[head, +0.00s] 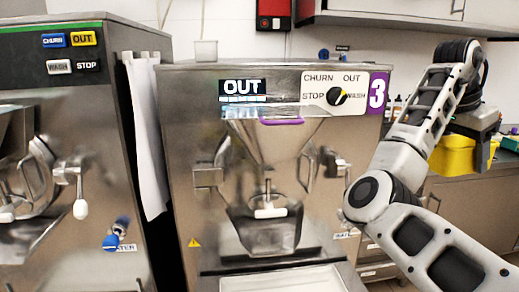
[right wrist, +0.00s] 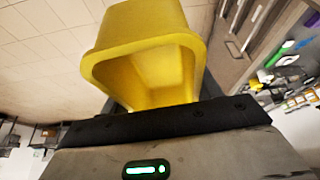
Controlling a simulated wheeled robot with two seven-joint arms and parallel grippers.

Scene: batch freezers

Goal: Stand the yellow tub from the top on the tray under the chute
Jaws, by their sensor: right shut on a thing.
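The yellow tub (head: 452,157) is at the right of the head view, partly behind my right arm. My right gripper (head: 474,130) is shut on it, above and in front of the right-hand counter. In the right wrist view the yellow tub (right wrist: 145,30) stands out beyond the dark gripper edge, its hollow inside showing. The fingertips are hidden there. The chute (head: 268,228) of machine 3 is at the centre of the head view. Below it is the pale tray (head: 275,281), cut by the bottom edge, its visible part empty. My left gripper is not in view.
Machine 3 shows OUT on its display (head: 243,87); its dial (head: 336,96) is at the upper right. A second machine (head: 80,200) stands at the left with a white cloth (head: 147,135) on its side.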

